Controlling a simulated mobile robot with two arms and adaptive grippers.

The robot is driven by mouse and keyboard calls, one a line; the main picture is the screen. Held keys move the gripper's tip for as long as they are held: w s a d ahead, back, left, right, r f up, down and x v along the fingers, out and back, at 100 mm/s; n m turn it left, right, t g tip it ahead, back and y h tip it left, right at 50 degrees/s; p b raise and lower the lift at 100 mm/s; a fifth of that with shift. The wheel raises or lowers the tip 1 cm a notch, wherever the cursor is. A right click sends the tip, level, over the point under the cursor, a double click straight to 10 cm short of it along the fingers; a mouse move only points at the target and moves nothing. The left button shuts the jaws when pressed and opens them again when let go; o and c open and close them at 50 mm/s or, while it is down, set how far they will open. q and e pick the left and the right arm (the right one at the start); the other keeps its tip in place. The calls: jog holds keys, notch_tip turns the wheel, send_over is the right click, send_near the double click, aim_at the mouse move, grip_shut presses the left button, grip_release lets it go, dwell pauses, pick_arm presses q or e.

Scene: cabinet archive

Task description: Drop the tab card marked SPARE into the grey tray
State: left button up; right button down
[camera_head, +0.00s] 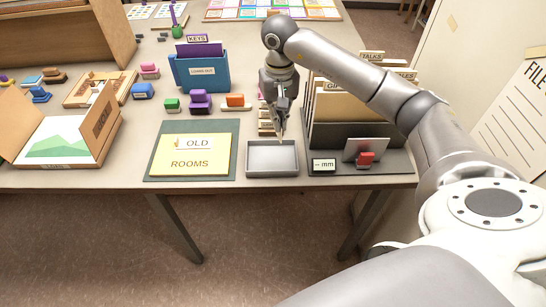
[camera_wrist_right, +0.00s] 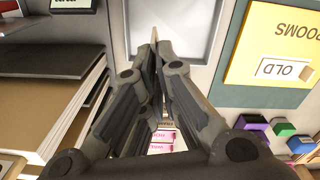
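The grey tray (camera_head: 272,172) lies empty near the front edge of the table. It also shows at the top of the right wrist view (camera_wrist_right: 192,22). My right gripper (camera_head: 281,132) points down above the back edge of the tray. In the right wrist view its fingertips (camera_wrist_right: 155,55) come together on a thin tan piece, seen edge-on, that looks like a tab card (camera_wrist_right: 154,35). No SPARE marking is readable, and most of the card is hidden by the fingers. My left gripper is not in view.
Left of the tray is a green mat with a yellow OLD ROOMS folder (camera_head: 190,155). Right of it stands a dark file rack (camera_head: 345,130) with tan folders and a mm sign (camera_head: 323,165). A blue KEYS box (camera_head: 200,72) and colored stamps stand farther back.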

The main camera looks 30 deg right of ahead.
notch_tip(320, 180, down, 3)
jog(key=shift+f+b, duration=0.2)
jog(key=shift+b, duration=0.5)
jog(key=shift+f, duration=0.4)
jog(key=c, duration=1.6)
grip_release()
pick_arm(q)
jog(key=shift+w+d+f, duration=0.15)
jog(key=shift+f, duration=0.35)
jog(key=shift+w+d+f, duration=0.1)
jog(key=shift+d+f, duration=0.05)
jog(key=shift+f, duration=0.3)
pick_arm(e)
jog(key=shift+o, duration=0.2)
jog(key=shift+r, duration=0.3)
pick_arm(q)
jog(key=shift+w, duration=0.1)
pick_arm(e)
notch_tip(320, 180, up, 12)
jog(key=shift+f, duration=0.25)
